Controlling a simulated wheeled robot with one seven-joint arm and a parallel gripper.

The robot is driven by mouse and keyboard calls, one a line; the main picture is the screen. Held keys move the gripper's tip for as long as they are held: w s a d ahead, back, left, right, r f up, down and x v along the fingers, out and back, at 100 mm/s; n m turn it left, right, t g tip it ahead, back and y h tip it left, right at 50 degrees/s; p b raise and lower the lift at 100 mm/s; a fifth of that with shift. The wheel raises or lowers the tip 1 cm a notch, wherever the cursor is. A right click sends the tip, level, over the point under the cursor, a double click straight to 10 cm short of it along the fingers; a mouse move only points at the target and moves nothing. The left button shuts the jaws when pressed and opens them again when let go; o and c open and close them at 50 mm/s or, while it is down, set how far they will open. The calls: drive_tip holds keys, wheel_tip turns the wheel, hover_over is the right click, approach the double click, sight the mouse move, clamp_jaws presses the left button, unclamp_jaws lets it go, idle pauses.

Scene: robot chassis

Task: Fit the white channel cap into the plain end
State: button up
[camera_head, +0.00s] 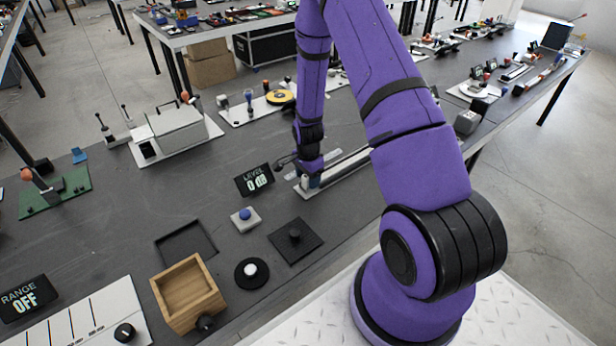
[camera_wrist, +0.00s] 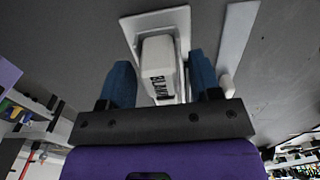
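In the wrist view a white block (camera_wrist: 157,62) with dark lettering, perhaps BLANK, lies between my gripper's two blue fingers. I cannot tell for sure whether it is the cap or part of the channel. It sits over a white plate-like piece (camera_wrist: 134,26) on the dark table. My gripper (camera_wrist: 162,78) looks open, its fingers apart, with a gap showing at the right finger. In the head view my gripper (camera_head: 309,184) is low at the near-left end of the long pale channel (camera_head: 345,168). The arm hides part of the channel and the contact area.
A long pale strip (camera_wrist: 238,38) and a small white piece (camera_wrist: 227,86) lie right of the fingers. The level display (camera_head: 254,180) reading 0 stands close left of my gripper. A blue-button box (camera_head: 245,219) and a wooden box (camera_head: 187,294) are nearer.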

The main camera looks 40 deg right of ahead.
drive_tip(key=s+a+r+n+t, duration=0.1)
drive_tip(key=s+a+r+n, duration=0.15)
drive_tip(key=r, duration=0.95)
drive_tip(key=s+a+r+n+t, duration=0.1)
drive_tip(key=s+a+r+n, duration=0.15)
drive_tip(key=r, duration=0.85)
drive_tip(key=s+a+r+n, duration=0.2)
drive_tip(key=r+n, duration=0.1)
drive_tip(key=r, duration=0.9)
drive_tip(key=s+a+r+n+t, duration=0.1)
drive_tip(key=s+a+r+n, duration=0.2)
drive_tip(key=s+r, duration=0.3)
drive_tip(key=s+a+r+n+t, duration=0.2)
drive_tip(key=s+r+n, duration=0.4)
drive_tip(key=s, duration=0.7)
drive_tip(key=shift+s+a+r+n, duration=0.3)
drive_tip(key=shift+a+r, duration=0.1)
drive_tip(key=shift+a, duration=0.15)
